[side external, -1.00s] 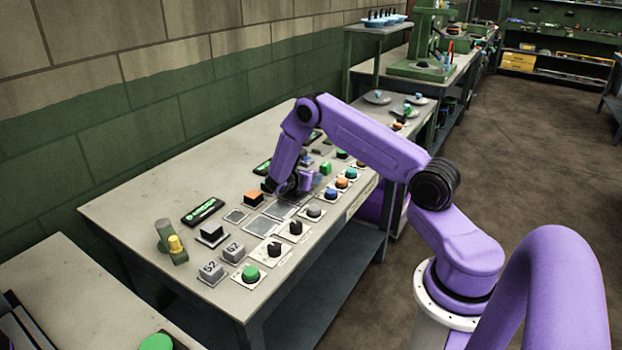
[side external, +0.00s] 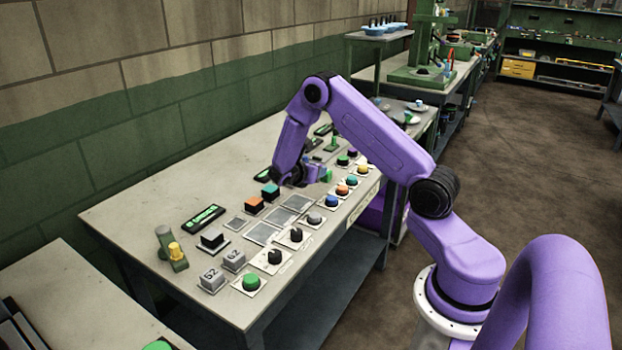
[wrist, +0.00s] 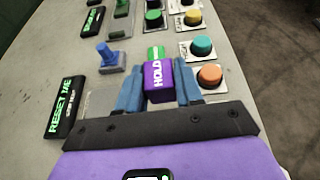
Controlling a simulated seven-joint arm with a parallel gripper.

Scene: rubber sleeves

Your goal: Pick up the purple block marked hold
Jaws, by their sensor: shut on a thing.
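The purple block marked HOLD (wrist: 158,80) is between the two blue fingers of my gripper (wrist: 157,88) in the wrist view. The fingers press on its left and right sides, and its white lettering faces the camera. In the side external view my gripper (side external: 303,178) is low over the far half of the bench, and the purple block cannot be made out there against my purple arm. Whether the block touches the bench cannot be told.
A green piece (wrist: 156,53) is just beyond the block. A blue joystick (wrist: 110,58) and a RESET ME sign (wrist: 66,107) lie to the left. Orange (wrist: 209,75) and teal (wrist: 202,46) buttons are to the right. Grey square plates (side external: 263,234) lie on the bench (side external: 130,215).

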